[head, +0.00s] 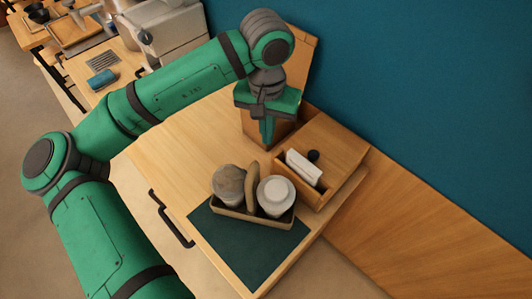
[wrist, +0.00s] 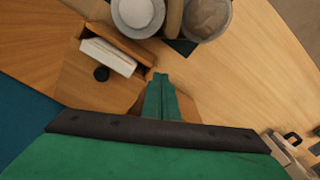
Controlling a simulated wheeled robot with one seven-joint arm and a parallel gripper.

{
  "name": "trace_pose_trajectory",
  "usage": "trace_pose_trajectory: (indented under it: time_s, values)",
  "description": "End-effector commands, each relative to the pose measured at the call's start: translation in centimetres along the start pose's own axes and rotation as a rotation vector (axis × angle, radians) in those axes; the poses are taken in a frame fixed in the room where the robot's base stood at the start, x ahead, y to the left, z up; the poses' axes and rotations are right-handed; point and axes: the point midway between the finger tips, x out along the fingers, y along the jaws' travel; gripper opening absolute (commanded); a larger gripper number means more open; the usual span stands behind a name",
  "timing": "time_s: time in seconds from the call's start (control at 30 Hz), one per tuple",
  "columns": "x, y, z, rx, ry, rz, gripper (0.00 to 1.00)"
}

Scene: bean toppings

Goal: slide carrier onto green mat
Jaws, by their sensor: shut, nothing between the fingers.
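The carrier (head: 238,214) is a shallow tray with an upright middle handle (head: 252,185). It holds a grey-brown lidded jar (head: 228,184) and a white lidded jar (head: 275,196). It stands upright over the far part of the dark green mat (head: 245,253), whose near part is bare. Whether its whole base is on the mat is hidden. My gripper (head: 267,140) is shut and empty, pointing down beyond the carrier and apart from it. In the wrist view, the fingertips (wrist: 160,77) are below the carrier's handle (wrist: 174,18), with bare wood between.
A wooden box (head: 333,149) with white napkins (head: 304,167) and a black knob (head: 313,155) stands right of my gripper, close to the carrier. A blue wall (head: 420,90) rises behind. The counter (head: 185,145) left of the carrier is clear.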

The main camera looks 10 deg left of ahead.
Motion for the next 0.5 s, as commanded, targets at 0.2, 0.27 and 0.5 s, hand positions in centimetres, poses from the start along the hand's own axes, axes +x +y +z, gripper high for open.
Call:
trace_pose_trajectory:
  time_s: [0.2, 0.27, 0.5]
  values:
    - [2.0, -0.7, 0.9, -0.021, -0.024, -0.008, 0.00]
    - [3.0, -0.7, 0.9, -0.021, -0.024, -0.008, 0.00]
    - [7.4, -0.7, 0.9, -0.020, -0.023, -0.006, 0.00]
